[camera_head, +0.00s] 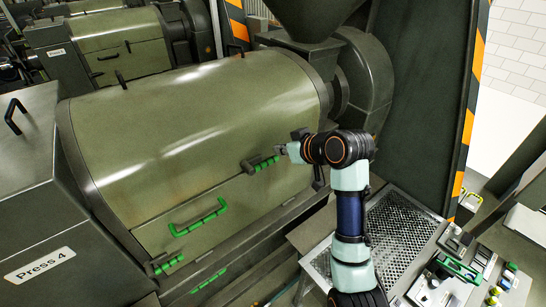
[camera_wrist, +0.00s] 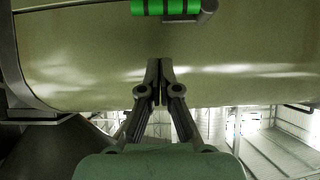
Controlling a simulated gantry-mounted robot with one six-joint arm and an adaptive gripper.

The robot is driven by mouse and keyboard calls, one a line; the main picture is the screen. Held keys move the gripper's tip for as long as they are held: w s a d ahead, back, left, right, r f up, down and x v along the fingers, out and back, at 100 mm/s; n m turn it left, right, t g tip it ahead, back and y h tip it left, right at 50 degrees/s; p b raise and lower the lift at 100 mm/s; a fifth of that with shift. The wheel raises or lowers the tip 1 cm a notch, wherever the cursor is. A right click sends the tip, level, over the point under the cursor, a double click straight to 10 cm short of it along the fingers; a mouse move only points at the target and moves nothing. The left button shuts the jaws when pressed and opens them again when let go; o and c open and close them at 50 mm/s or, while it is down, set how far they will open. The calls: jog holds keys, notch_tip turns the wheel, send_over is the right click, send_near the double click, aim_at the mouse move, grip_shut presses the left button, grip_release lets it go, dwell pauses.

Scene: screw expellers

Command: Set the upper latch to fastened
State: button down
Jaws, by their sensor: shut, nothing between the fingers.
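A latch with a green grip (camera_head: 265,164) sits on the right part of the olive press cover (camera_head: 215,120), just above the seam. I take it to be the upper latch, though I cannot be sure. In the wrist view its green grip (camera_wrist: 166,7) lies level along the top edge, with a grey bracket at its right end. My gripper (camera_head: 281,150) is close to this latch in the head view. In the wrist view my gripper (camera_wrist: 160,65) is shut and empty, its tips apart from the green grip. Whether the latch is fastened is unclear.
A second green-gripped latch (camera_head: 167,265) sits at the cover's lower left. A green handle (camera_head: 200,218) is on the cover between them. A perforated tray (camera_head: 395,235) and a bench with small tools (camera_head: 455,275) lie at the right. A dark hopper (camera_head: 310,20) rises behind.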

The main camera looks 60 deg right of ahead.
aim_at(273, 158)
jog(key=shift+w+d+f+p, duration=0.15)
jog(key=shift+w+d+f, duration=0.15)
jog(key=shift+w+f, duration=0.5)
jog(key=shift+w+d+f+p, duration=0.1)
jog(key=shift+w+d+f, duration=0.25)
jog(key=shift+f, duration=0.85)
jog(key=shift+w+d+f+p, duration=0.2)
jog(key=shift+w+f, duration=0.45)
jog(key=shift+f, duration=0.35)
